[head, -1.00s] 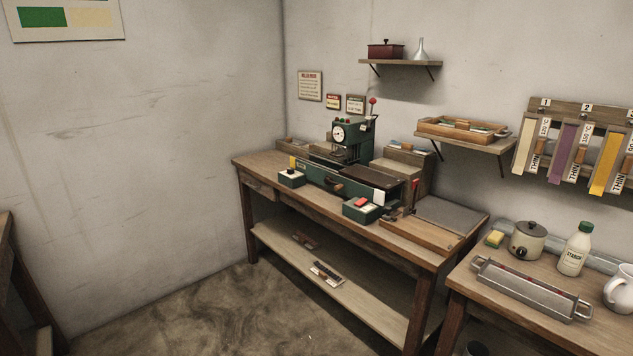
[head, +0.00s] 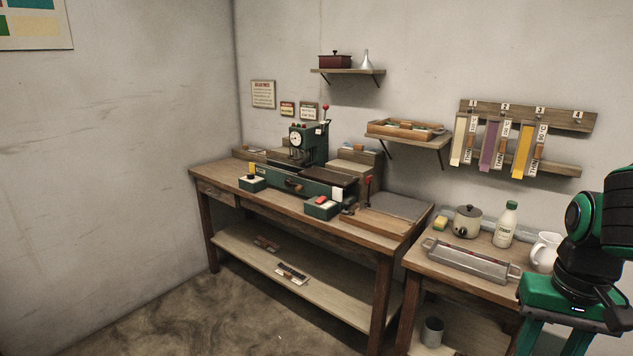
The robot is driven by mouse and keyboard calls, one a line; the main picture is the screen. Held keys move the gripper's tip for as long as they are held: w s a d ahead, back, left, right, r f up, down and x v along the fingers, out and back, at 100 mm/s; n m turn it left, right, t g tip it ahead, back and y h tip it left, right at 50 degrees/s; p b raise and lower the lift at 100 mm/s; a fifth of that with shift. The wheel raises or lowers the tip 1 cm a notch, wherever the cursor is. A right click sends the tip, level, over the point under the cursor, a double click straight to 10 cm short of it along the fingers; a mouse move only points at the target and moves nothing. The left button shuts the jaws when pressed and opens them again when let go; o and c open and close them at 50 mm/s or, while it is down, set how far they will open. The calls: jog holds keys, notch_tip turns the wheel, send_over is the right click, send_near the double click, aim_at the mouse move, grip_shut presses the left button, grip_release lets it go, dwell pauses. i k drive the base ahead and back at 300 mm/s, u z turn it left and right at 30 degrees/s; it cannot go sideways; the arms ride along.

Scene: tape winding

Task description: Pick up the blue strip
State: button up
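I cannot make out a blue strip for certain in the head view. A wall rack (head: 585,122) with pegs numbered 1 to 4 holds a cream strip (head: 459,140), a purple strip (head: 488,146) and a yellow strip (head: 522,151). No strip hangs at peg 4. A wooden tray (head: 390,133) on a wall shelf holds small flat items, some bluish, too small to tell apart. My gripper (head: 560,312), green and black, is at the lower right, in front of the right table and well below the rack. Its fingertips are cut off by the frame's bottom edge.
A workbench (head: 225,172) carries a green press (head: 308,145) and green control boxes. Open floor lies at the lower left.

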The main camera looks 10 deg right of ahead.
aim_at(358, 148)
jog(key=u, duration=0.65)
jog(key=i, duration=2.3)
jog(key=z, duration=0.7)
jog(key=i, duration=0.5)
jog(key=z, duration=0.35)
